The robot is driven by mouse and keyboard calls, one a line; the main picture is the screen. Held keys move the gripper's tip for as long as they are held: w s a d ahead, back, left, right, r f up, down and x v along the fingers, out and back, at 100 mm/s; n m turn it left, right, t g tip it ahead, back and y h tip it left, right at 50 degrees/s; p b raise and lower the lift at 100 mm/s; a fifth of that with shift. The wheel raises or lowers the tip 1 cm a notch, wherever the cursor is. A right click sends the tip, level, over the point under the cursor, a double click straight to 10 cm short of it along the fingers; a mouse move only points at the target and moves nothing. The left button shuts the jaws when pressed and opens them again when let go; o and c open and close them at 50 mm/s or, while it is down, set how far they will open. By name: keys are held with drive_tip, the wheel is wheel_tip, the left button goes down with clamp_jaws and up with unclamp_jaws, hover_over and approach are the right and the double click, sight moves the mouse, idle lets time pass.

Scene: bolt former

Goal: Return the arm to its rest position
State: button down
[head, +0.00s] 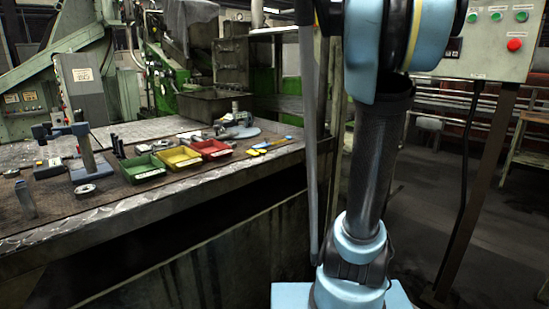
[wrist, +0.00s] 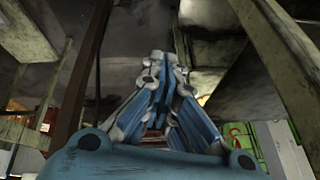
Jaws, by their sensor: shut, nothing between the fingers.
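My arm stands upright at the right of centre in the head view, in front of the workbench's right end. My gripper does not show in the head view. In the wrist view my gripper (wrist: 160,62) points up and away, with its blue and grey fingers together and nothing between them. It is apart from the surfaces around it.
The metal workbench (head: 120,216) fills the left, bearing green (head: 143,169), yellow (head: 179,158) and red (head: 211,150) bins and several tools. A control box (head: 495,38) on a post stands at the right. Floor (head: 419,190) shows between the arm and that post.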

drive_tip(key=s+a+f+n+y, duration=0.1)
drive_tip(key=s+a+f+n, duration=0.3)
drive_tip(key=f, duration=0.7)
drive_tip(key=s+a+f+n+g+y, duration=0.1)
drive_tip(key=s+a+f+n, duration=0.3)
drive_tip(key=s+a+f, duration=0.4)
drive_tip(key=s+a+f+n+y, duration=0.1)
drive_tip(key=s+a+f+n, duration=0.2)
drive_tip(key=s+a+f, duration=0.4)
drive_tip(key=s+f, duration=0.6)
drive_tip(key=f, duration=0.3)
drive_tip(key=shift+n+g, duration=0.4)
drive_tip(key=shift+f, duration=0.1)
drive_tip(key=shift+w+d+f, duration=0.1)
drive_tip(key=shift+w+f, duration=0.1)
drive_tip(key=shift+w, duration=0.2)
